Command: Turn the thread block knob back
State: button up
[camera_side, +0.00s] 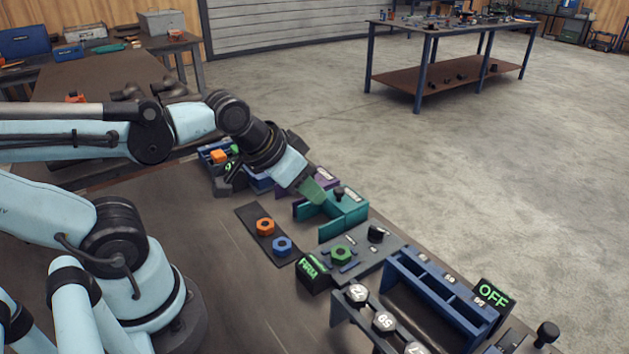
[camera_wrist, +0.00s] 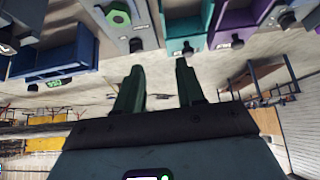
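The grey thread block (camera_side: 352,262) lies on the bench with a green hex nut (camera_side: 341,253) on it and a black knob (camera_side: 377,234) at its far right edge. A dark display reading "FIRM" (camera_side: 314,272) stands at its near left. The wrist view shows the block's green nut (camera_wrist: 118,17) and black knob (camera_wrist: 136,45) at the top, left of centre. My gripper (camera_side: 312,191) is over the teal bin, apart from the knob. In the wrist view its two fingers (camera_wrist: 160,75) stand apart with nothing between them.
The teal bin (camera_side: 354,208) and purple bin (camera_side: 322,178) stand beyond the block. A dark strip (camera_side: 251,224) holds an orange nut (camera_side: 265,226) and a blue nut (camera_side: 282,246). A blue rack (camera_side: 437,290) with an "OFF" display (camera_side: 493,295) stands right of it.

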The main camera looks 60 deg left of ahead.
jog(key=r+m+g, duration=0.1)
jog(key=m+g, duration=0.6)
jog(key=m, duration=0.7)
send_over(377, 228)
notch_tip(377, 228, down, 12)
jog(key=shift+r, duration=0.15)
jog(key=shift+c, duration=0.4)
grip_shut()
